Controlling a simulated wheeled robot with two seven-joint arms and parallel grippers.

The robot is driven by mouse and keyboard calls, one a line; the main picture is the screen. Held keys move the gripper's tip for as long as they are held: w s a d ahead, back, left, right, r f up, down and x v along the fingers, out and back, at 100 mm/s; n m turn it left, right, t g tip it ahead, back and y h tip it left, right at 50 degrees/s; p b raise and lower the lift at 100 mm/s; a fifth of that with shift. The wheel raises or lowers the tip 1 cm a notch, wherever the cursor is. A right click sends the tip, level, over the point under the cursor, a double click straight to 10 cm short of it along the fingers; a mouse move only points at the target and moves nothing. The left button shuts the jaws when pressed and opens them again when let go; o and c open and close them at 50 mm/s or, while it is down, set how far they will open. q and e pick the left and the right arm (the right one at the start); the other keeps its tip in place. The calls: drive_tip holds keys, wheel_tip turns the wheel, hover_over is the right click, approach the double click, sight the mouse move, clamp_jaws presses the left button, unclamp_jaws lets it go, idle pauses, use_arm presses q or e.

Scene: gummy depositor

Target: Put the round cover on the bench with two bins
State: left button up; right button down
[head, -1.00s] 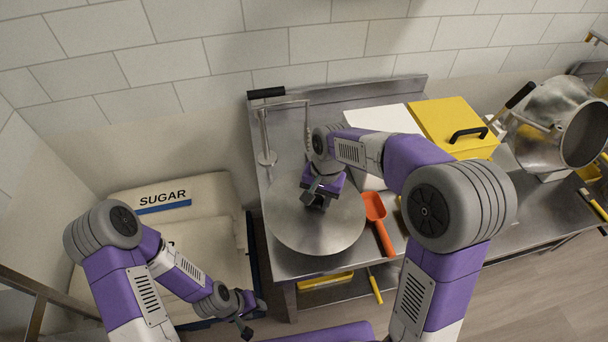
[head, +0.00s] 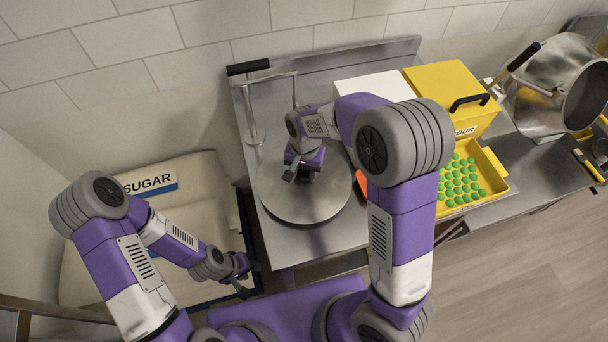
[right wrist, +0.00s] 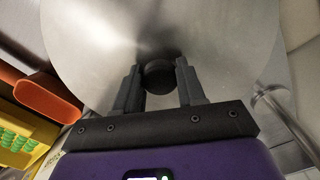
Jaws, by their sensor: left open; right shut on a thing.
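The round cover (head: 300,208) is a wide grey metal disc, seen over the left part of the steel bench (head: 345,232). My right gripper (head: 299,176) is above its middle. In the right wrist view my right gripper (right wrist: 159,82) is shut on the cover's dark knob (right wrist: 158,76). The cover (right wrist: 235,60) fills most of that view. I cannot tell whether it touches the bench top. My left gripper (head: 243,280) is open and empty, low beside the bench's front left corner. A pale bin labelled SUGAR (head: 200,170) stands left of the bench.
A white box (head: 375,84) and a yellow flour box (head: 440,80) stand at the back of the bench. A yellow tray (head: 496,168) of green gummies and an orange scoop (head: 361,184) lie right of the cover. A metal pot (head: 540,105) stands further right.

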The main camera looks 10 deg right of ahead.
sight(305, 172)
drive_tip(key=shift+f, duration=0.8)
drive_tip(key=c, duration=0.7)
unclamp_jaws()
drive_tip(key=shift+o, duration=0.2)
drive_tip(key=shift+r, duration=0.1)
wheel_tip(305, 172, up, 12)
drive_tip(key=p, duration=0.2)
drive_tip(key=shift+d, duration=0.1)
